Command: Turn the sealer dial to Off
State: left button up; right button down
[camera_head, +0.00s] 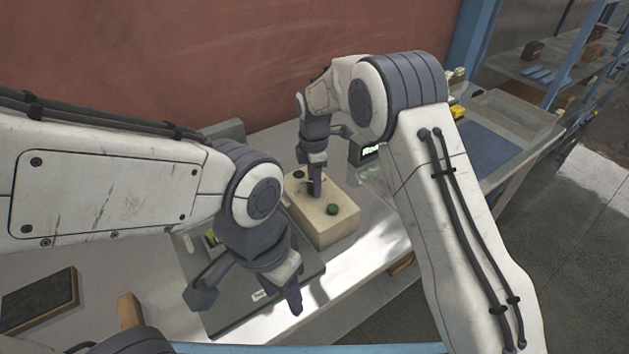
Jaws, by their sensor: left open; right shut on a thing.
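A beige box (338,228) with a green button (332,209) on top stands on the bench in the middle. My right gripper (316,190) points down onto the top of this box, behind the button. It is shut on a small part there, seemingly the dial; its fingers hide most of that part, so I cannot read its setting. My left gripper (246,296) is open and empty, in front of and left of the box, above a flat grey device.
The flat grey device (312,268) lies beside the box. A dark tray (38,302) and wooden block (130,311) are at lower left. A blue mat (490,148) lies farther right, with shelves (565,60) beyond.

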jog(key=shift+w+r+n, duration=0.15)
jog(key=shift+n, duration=1.55)
jog(key=shift+c, duration=2)
grip_release()
notch_tip(320, 180, up, 10)
jog(key=shift+f+b, duration=0.2)
jog(key=shift+b, duration=0.8)
jog(key=shift+r, duration=0.4)
